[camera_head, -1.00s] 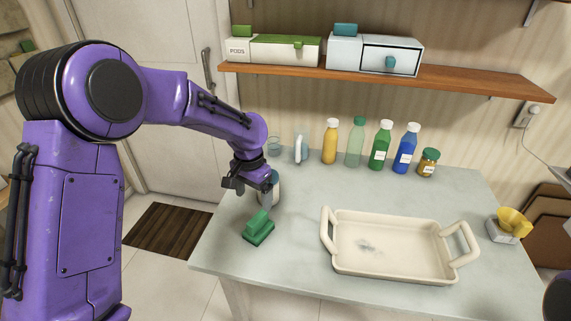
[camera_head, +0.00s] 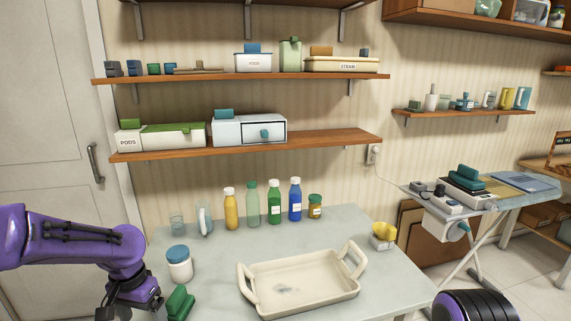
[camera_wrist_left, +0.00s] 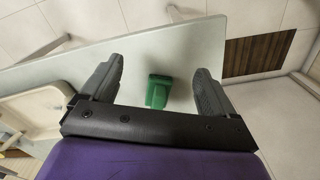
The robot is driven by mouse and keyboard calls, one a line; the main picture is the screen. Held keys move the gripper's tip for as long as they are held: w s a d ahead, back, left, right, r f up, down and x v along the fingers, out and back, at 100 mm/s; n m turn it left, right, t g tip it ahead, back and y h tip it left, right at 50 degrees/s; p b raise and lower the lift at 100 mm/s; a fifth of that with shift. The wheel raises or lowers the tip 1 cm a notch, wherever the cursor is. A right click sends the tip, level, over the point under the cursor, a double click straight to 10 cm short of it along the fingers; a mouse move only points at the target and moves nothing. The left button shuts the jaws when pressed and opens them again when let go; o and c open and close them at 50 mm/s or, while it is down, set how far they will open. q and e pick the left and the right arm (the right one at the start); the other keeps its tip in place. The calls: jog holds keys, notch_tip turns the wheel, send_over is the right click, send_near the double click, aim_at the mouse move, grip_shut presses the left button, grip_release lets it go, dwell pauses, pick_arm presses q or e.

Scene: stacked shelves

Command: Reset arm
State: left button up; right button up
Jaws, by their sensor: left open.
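My left arm comes in from the left in the head view, with its gripper (camera_head: 133,305) low at the counter's left edge, its fingertips mostly cut off by the frame. In the left wrist view the left gripper (camera_wrist_left: 158,85) is open and empty, its two dark fingers wide apart. A green brush or scrubber (camera_wrist_left: 159,91) lies on the counter between and beyond the fingers, apart from them; it also shows in the head view (camera_head: 178,303). My right gripper is not visible; only a dark ribbed part of my body shows at the lower right.
The pale counter (camera_head: 205,260) holds a white jar with a blue lid (camera_head: 179,265), a cream tray (camera_head: 300,285), several bottles along the wall and a yellow-topped item (camera_head: 383,237). Wooden shelves (camera_head: 250,144) with boxes hang above. An ironing board (camera_head: 520,198) stands at right.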

pick_arm(q)
jog(key=s+d+f+n+t, duration=0.1)
jog(key=s+d+f, duration=0.1)
jog(key=s+f, duration=0.35)
jog(key=s+d+f+n, duration=0.2)
jog(key=f, duration=0.7)
jog(key=s+d+f+n+t, duration=0.1)
jog(key=s+f, duration=0.2)
jog(key=f, duration=0.4)
jog(key=s+a+f+n+y, duration=0.1)
jog(key=s+f+n, duration=0.1)
jog(key=s, duration=0.8)
jog(key=s+a+f+n+t+y, duration=0.1)
jog(key=s+a+f+n+y, duration=0.1)
jog(key=s, duration=0.8)
jog(key=shift+f+n, duration=0.3)
jog(key=shift+f, duration=0.15)
jog(key=shift+s+a, duration=0.1)
